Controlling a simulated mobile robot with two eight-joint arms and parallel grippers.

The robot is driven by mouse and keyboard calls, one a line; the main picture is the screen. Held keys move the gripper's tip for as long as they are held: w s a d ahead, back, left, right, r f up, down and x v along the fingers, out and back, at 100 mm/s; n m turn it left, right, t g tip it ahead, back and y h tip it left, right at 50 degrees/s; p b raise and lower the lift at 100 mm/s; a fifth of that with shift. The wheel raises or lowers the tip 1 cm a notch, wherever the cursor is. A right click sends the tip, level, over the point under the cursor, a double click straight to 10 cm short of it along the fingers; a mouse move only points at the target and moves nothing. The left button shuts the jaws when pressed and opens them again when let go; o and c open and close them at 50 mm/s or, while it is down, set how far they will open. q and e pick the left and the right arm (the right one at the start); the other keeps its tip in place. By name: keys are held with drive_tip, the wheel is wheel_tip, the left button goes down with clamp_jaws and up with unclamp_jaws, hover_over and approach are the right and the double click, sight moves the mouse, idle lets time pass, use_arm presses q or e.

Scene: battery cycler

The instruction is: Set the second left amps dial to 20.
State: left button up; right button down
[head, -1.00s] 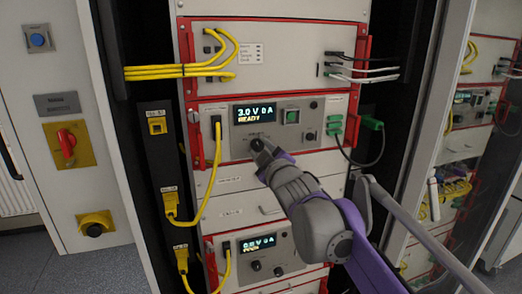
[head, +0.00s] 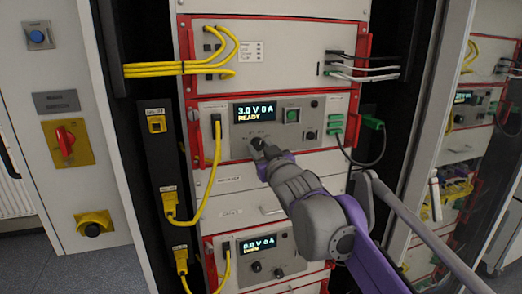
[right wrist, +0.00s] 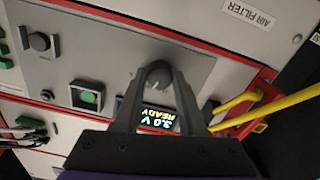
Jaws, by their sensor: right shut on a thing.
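My right gripper (head: 257,145) is at the left dial of the upper cycler unit, below its display (head: 255,111). In the right wrist view, the grey round dial (right wrist: 157,75) sits between the two fingers of the gripper (right wrist: 156,82), which is shut on it. My left gripper is out of view.
A green button (head: 292,116) is between the display and the panel's right side. A yellow cable (head: 216,165) hangs left of the dial, and a green plug (head: 372,123) is at right. A lower unit has its own display (head: 258,244) and two dials (head: 256,267).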

idle(0.3)
drive_tip(key=shift+c, duration=2.3)
unclamp_jaws()
drive_tip(key=b+v, duration=0.1)
drive_tip(key=v, duration=0.9)
drive_tip(key=shift+s+d, duration=0.15)
drive_tip(key=shift+s, duration=0.25)
